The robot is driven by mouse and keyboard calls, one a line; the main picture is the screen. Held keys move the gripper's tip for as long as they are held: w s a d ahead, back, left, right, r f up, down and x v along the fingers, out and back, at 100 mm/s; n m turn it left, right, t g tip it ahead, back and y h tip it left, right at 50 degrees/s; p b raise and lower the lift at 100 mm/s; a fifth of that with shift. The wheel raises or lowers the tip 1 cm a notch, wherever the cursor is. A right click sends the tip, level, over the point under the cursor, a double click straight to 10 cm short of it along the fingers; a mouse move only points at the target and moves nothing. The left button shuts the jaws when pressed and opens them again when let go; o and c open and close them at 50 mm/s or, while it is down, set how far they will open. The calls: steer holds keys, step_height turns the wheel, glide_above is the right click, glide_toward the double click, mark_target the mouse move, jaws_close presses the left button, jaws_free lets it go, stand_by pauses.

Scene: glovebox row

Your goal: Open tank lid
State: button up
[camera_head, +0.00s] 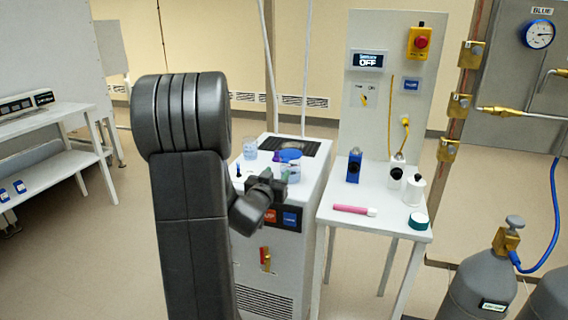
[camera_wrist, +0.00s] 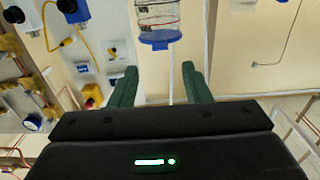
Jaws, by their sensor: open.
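A clear tank (camera_wrist: 158,14) with a blue lid (camera_wrist: 160,38) stands ahead of my gripper. The wrist view shows it upside down, with the lid lying across the tank's end. In the head view the blue lid (camera_head: 290,155) is on the white cabinet's top, and my arm and gripper partly hide the tank below it. My gripper (camera_head: 270,174) is near the cabinet's front edge, close to the tank. Its two green fingers (camera_wrist: 157,78) are apart with nothing between them. The lid appears beyond the fingertips, roughly centred between them; I see no contact.
The white cabinet (camera_head: 324,162) also bears a clear beaker (camera_head: 250,149) and a dark panel at the back. The side table (camera_head: 385,222) holds a pink tube (camera_head: 350,209), a blue device (camera_head: 354,167) and a white bottle (camera_head: 414,191). Gas cylinders (camera_head: 480,285) stand at right.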

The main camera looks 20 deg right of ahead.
mark_target(289, 155)
steer(key=x, duration=0.8)
steer(key=shift+p, duration=0.3)
steer(key=shift+c, duration=0.2)
jaws_close()
